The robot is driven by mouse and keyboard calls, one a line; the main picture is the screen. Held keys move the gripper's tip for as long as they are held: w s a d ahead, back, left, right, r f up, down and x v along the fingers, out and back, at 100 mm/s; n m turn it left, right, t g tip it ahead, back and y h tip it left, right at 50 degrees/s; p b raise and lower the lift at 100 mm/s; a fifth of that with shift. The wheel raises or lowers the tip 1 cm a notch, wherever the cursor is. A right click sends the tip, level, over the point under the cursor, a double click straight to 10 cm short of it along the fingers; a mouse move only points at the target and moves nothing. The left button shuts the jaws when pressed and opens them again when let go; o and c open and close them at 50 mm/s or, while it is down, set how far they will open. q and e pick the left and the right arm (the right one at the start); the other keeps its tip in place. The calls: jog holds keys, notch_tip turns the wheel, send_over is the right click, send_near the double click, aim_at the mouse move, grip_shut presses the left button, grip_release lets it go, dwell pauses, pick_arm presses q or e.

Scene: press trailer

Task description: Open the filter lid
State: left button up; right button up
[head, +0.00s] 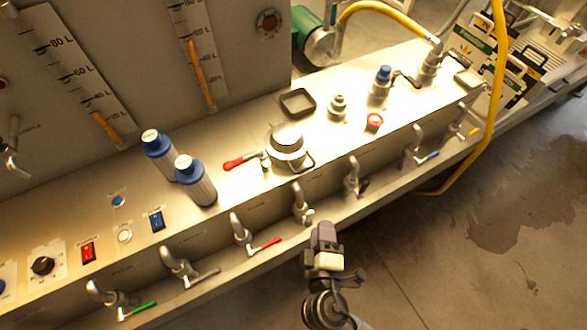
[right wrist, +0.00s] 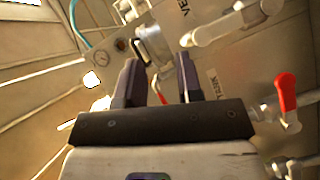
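The filter appears to be the round metal housing on the bench top, and its flat round lid (head: 287,136) lies level on it, looking closed. A dark loop-shaped handle (head: 303,163) sits at its front right. My right gripper (head: 323,236) is in front of the bench, below and to the right of the filter, and touches nothing that I can see. In the right wrist view its two dark fingers (right wrist: 158,82) stand apart with nothing between them. The filter lid is not clearly visible in that view. My left gripper is not in view.
A red-handled valve (head: 242,161) lies left of the filter, and two blue-capped cylinders (head: 195,180) stand further left. Several taps line the bench front, one (head: 301,203) close to my right gripper. A square black frame (head: 298,102) lies behind.

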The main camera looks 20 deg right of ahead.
aim_at(306, 169)
jog(key=w+r+n+t, duration=0.1)
jog(key=w+r, duration=0.1)
jog(key=w, duration=0.2)
jog(key=w+r+n+t+y+p, duration=0.1)
jog(key=w+r+n, duration=0.1)
jog(key=w, duration=0.3)
jog(key=w+r+n+t, duration=0.1)
jog(key=w, duration=0.4)
jog(key=shift+d+r+y, duration=0.3)
jog(key=shift+d+r, duration=0.05)
jog(key=shift+r, duration=0.05)
jog(key=shift+c, duration=0.3)
grip_shut()
